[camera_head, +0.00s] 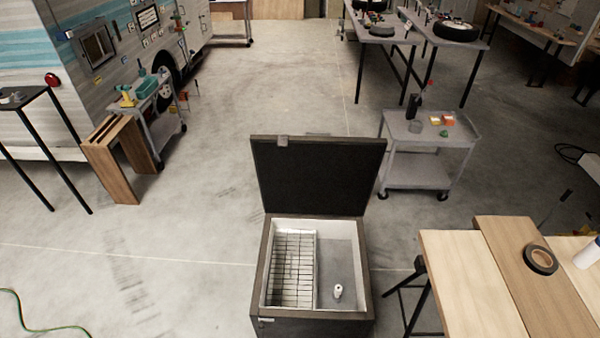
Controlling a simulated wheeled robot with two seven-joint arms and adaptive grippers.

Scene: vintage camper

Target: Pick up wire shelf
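A white wire shelf (292,270) is inside the left half of an open dark chest (262,262) in the lower middle of the head view. It looks like a grid of thin bars. The chest's dark lid (318,178) stands raised at the back. A small white bottle-like item (337,291) stands on the grey floor of the chest, right of the shelf. Neither of my grippers is in view.
A wooden table (460,285) with a roll of black tape (541,259) stands close on the right. A grey cart (428,155) is behind the chest. Concrete floor (150,265) is clear to the left, apart from a green cable (40,328).

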